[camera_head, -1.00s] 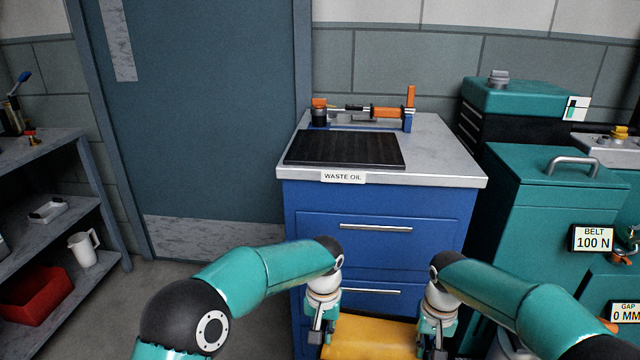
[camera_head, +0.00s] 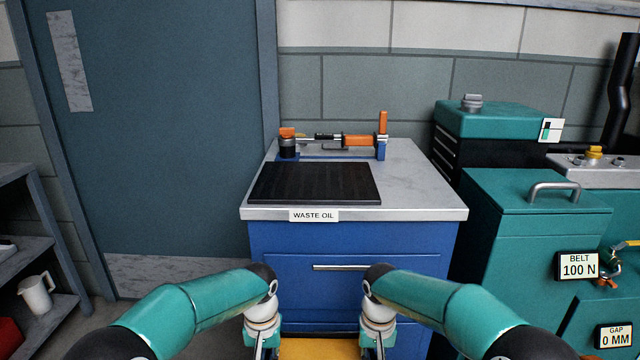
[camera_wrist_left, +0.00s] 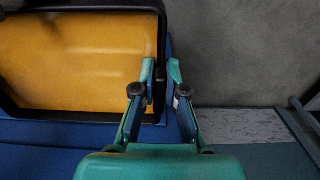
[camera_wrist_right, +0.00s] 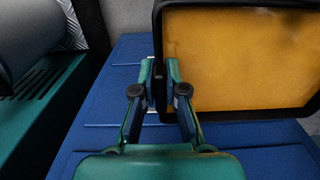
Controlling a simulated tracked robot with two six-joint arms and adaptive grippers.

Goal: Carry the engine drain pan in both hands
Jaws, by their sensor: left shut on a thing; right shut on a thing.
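The drain pan (camera_head: 318,348) shows at the bottom of the head view as a yellow strip between my two grippers. In the left wrist view its yellow inside (camera_wrist_left: 75,55) has a black rim, and my left gripper (camera_wrist_left: 161,72) is shut on that rim. In the right wrist view the pan (camera_wrist_right: 240,55) is on the right, and my right gripper (camera_wrist_right: 160,72) is shut on its rim. Both wrists (camera_head: 262,335) and (camera_head: 377,335) are low in front of the blue cabinet. Most of the pan is below the head view.
The blue cabinet (camera_head: 352,245) has a grey top with a black mat (camera_head: 315,184), a "WASTE OIL" label (camera_head: 314,215) and an orange-and-blue tool (camera_head: 355,140). Teal machinery (camera_head: 500,225) stands close on the right. A shelf with a white jug (camera_head: 36,293) is at left.

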